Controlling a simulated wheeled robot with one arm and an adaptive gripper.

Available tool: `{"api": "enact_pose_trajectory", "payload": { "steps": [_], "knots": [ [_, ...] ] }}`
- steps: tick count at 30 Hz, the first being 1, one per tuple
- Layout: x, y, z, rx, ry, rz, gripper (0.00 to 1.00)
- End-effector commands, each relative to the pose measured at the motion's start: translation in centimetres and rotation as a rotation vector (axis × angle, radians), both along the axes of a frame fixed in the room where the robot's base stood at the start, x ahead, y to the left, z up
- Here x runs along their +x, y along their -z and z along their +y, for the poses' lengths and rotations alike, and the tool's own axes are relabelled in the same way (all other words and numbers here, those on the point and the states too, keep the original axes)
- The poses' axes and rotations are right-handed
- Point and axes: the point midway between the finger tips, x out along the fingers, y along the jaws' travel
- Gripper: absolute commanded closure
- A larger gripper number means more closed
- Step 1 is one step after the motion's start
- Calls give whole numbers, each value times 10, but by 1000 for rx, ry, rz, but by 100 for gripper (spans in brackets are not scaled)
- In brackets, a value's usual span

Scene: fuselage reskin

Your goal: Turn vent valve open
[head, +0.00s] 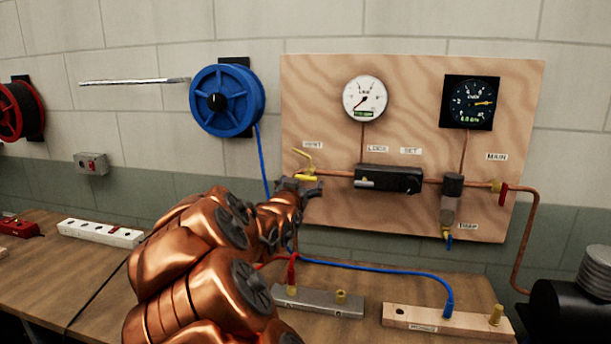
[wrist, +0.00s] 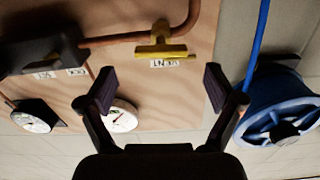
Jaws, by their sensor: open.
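My gripper (head: 304,187) is right by the valve in the head view and partly covers that area. In the wrist view my gripper (wrist: 158,86) has its fingers spread wide and empty. The handle shows beyond the fingertips, centred on the gap. I cannot tell any contact.
A black regulator box (head: 388,179) sits right of the valve on the copper pipe. A blue hose reel (head: 227,100) hangs to the left, its hose dropping behind my arm. Two gauges (head: 366,98) are above. A grey manifold bar (head: 318,301) lies on the bench below.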

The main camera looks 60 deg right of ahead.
Motion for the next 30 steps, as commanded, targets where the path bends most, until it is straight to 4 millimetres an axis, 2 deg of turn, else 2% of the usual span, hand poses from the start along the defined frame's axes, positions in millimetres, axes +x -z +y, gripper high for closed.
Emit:
{"api": "enact_pose_trajectory", "payload": {
  "steps": [9,15,27,30],
  "knots": [
    [16,-1,-34,1,-5,2,8],
    [20,1,-48,3,-3,3,8],
    [21,1,-52,1,-2,2,8],
    [20,1,-52,1,-2,2,19]
  ]
}}
